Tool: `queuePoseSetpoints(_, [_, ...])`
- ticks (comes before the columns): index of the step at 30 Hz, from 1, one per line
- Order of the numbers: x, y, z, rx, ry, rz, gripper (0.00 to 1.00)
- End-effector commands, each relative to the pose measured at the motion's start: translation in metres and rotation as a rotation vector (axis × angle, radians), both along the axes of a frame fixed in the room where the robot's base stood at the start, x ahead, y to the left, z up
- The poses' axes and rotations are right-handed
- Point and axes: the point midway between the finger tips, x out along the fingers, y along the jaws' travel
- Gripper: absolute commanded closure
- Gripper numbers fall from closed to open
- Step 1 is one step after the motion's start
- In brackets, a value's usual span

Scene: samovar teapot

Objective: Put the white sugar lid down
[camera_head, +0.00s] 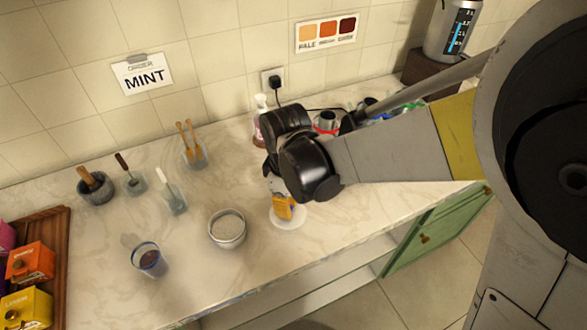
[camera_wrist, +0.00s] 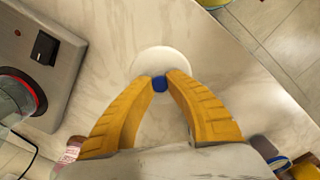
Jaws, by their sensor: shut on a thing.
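The white sugar lid (camera_head: 291,221) is a round white disc close to the counter, right of the open bowl. In the wrist view the lid (camera_wrist: 161,60) lies flat beyond my fingertips, with a blue knob (camera_wrist: 160,85) at its middle. My gripper (camera_head: 284,212) points down over the lid. Its yellow fingers (camera_wrist: 160,79) are shut on the blue knob. I cannot tell whether the lid touches the counter or hovers just above it. The fingers hide part of the lid in the head view.
A bowl with white contents (camera_head: 227,229) stands left of the lid, and a glass with dark liquid (camera_head: 149,260) farther left. A grey appliance with a black switch (camera_wrist: 43,60) is at left in the wrist view. The marble counter (camera_head: 330,226) is bare right of the lid.

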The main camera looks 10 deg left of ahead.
Motion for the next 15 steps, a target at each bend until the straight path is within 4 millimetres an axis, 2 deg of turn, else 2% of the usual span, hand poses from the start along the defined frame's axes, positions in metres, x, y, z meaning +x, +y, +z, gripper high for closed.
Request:
queuePoseSetpoints(5, [0.0,0.004,-0.012,0.0,0.0,-0.002,1.0])
queuePoseSetpoints(10, [0.0,0.004,-0.04,0.0,0.0,-0.002,1.0])
queuePoseSetpoints(15, [0.0,0.004,-0.042,0.0,0.0,-0.002,1.0])
